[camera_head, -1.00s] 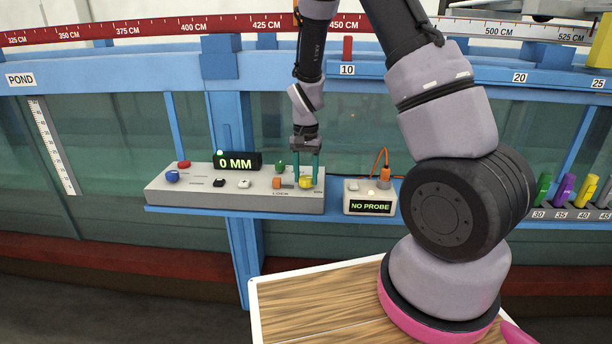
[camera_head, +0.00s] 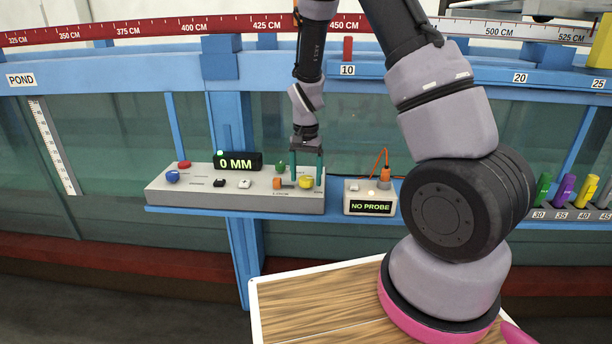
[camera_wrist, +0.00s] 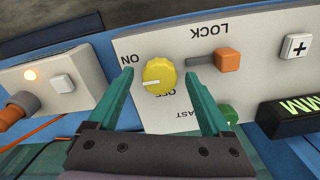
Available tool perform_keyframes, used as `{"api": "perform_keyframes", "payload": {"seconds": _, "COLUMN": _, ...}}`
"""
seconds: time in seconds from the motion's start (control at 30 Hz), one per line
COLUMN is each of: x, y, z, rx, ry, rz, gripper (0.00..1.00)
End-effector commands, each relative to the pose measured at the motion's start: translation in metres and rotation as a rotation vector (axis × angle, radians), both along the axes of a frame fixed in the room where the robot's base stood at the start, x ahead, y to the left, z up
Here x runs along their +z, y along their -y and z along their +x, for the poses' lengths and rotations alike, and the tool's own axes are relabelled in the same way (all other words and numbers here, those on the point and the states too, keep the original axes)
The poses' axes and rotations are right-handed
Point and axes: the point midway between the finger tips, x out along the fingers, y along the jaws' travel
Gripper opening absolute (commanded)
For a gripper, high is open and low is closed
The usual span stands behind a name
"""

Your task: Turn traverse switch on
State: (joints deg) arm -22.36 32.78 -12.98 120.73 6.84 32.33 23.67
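The traverse switch appears to be the yellow round knob (camera_wrist: 159,75) on the grey control box (camera_head: 190,200); the knob also shows in the head view (camera_head: 306,182). In the wrist view, the labels ON and OFF are upside down, and OFF is partly covered by the knob. The knob's white mark points left, a little below the ON label. My gripper (camera_wrist: 161,71) is open, with one green finger on each side of the knob. Gaps show between the fingers and the knob. The gripper points down at the box in the head view (camera_head: 307,184).
An orange LOCK slider (camera_wrist: 228,60) sits close beside one finger, with a green knob (camera_wrist: 228,113) nearby. A display (camera_head: 237,162) reads 0 MM. A probe box (camera_head: 370,196) reading NO PROBE, with an orange plug and cable, stands just right of the control box.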

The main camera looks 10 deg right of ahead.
Motion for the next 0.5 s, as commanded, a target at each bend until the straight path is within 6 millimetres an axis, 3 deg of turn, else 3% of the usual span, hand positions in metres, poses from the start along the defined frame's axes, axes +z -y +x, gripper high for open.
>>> {"api": "perform_keyframes", "payload": {"seconds": 0.23, "x": 0.011, "y": 0.0, "z": 0.0, "rx": 0.0, "ry": 0.002, "rz": 0.001, "gripper": 0.83}}
{"api": "perform_keyframes", "payload": {"seconds": 0.5, "x": 0.064, "y": 0.0, "z": 0.001, "rx": 0.001, "ry": 0.005, "rz": 0.002, "gripper": 0.83}}
